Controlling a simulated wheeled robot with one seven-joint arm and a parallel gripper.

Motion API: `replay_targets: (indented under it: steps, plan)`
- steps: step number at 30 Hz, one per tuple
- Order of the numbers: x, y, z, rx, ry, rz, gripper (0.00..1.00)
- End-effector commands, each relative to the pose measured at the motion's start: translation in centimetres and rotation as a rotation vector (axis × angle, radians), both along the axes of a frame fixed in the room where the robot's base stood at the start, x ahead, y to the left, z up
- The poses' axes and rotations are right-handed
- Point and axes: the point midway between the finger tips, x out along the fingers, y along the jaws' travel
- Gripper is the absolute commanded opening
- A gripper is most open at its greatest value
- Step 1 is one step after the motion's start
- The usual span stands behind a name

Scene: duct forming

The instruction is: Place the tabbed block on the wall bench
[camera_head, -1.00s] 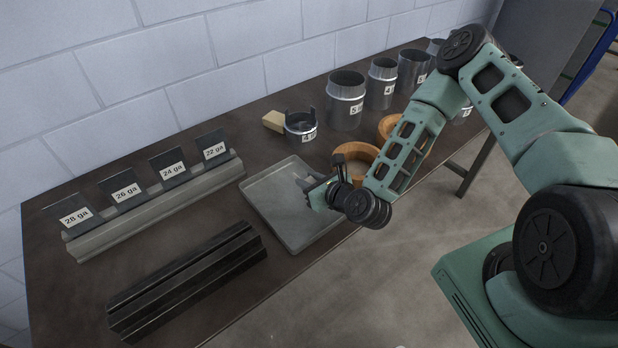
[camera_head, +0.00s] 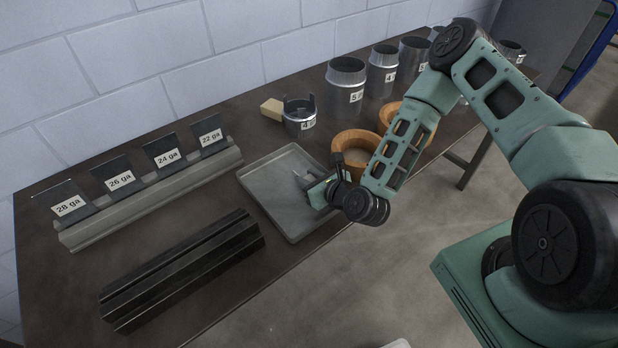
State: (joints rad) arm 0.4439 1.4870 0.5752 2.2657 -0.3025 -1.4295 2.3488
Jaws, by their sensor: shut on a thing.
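My gripper (camera_head: 314,187) is over the right part of the grey tray on the wall bench (camera_head: 200,292), pointing left. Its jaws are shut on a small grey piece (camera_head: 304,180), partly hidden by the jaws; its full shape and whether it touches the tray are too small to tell. I cannot tell for certain that this piece is the tabbed block. The brown bench runs along the white block wall.
The shallow tray (camera_head: 258,196) lies mid-bench. A rack of gauge plates (camera_head: 165,196) and a black ribbed bar (camera_head: 185,275) are left. A pale wooden block (camera_head: 272,108), a notched collar (camera_head: 299,122), metal sleeves (camera_head: 346,85) and wooden bowls (camera_head: 355,143) stand behind and right.

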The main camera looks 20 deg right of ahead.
Motion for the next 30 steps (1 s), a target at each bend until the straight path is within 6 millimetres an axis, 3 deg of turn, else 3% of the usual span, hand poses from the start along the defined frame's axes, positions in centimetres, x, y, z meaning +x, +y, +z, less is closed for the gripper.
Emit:
replay_targets:
  steps: [8,9,11,22,30]
  plan:
    - [0.0,0.0,-0.6,0.001,-0.001,0.000,0.00]
    - [0.0,0.0,-0.5,0.000,-0.001,0.000,0.38]
    - [0.0,0.0,-0.5,0.000,-0.001,0.000,0.52]
    - [0.0,0.0,0.1,0.002,0.000,-0.001,0.52]
    - [0.0,0.0,4.6,0.002,-0.004,0.001,0.52]
